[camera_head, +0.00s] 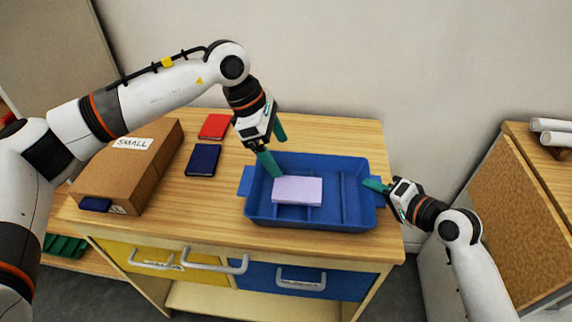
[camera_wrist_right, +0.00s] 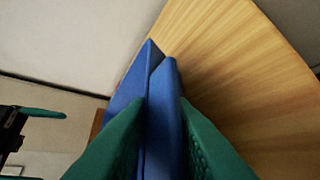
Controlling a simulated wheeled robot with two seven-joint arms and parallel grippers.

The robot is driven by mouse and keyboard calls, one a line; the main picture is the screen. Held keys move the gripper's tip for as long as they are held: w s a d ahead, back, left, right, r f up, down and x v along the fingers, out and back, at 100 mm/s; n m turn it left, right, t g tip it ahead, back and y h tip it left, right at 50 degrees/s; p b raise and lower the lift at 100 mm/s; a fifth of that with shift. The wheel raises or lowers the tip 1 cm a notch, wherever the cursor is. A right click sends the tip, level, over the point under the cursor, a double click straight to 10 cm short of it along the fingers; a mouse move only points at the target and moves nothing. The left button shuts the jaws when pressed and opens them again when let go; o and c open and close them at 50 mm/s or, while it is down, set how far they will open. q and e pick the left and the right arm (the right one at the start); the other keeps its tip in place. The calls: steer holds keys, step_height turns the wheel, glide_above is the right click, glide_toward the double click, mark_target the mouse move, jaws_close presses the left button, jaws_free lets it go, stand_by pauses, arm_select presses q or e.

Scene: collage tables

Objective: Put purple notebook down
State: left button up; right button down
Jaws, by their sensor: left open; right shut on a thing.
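The light purple notebook (camera_head: 298,190) lies flat in the blue tray (camera_head: 262,214), over the left and middle part of its inside. I cannot tell whether it rests on the floor or on the dividers. My left gripper (camera_head: 273,150) is open and empty above the tray's left back corner, with one green finger reaching down close to the notebook's upper left. My right gripper (camera_head: 374,186) is shut on the tray's right end. In the right wrist view the blue tray wall (camera_wrist_right: 160,110) sits between its green fingers (camera_wrist_right: 158,140).
The tray stands on a wooden cabinet top (camera_head: 338,137). A red notebook (camera_head: 215,126), a dark blue notebook (camera_head: 203,160) and a cardboard box (camera_head: 125,170) marked SMALL lie to the left. Drawer handles (camera_head: 215,264) stick out in front. Another cabinet (camera_head: 525,195) stands at the right.

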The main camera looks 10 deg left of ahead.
steer(key=shift+f, duration=0.1)
arm_select(q)
steer(key=shift+v, duration=1.2)
arm_select(e)
steer(key=c, duration=1.2)
jaws_free()
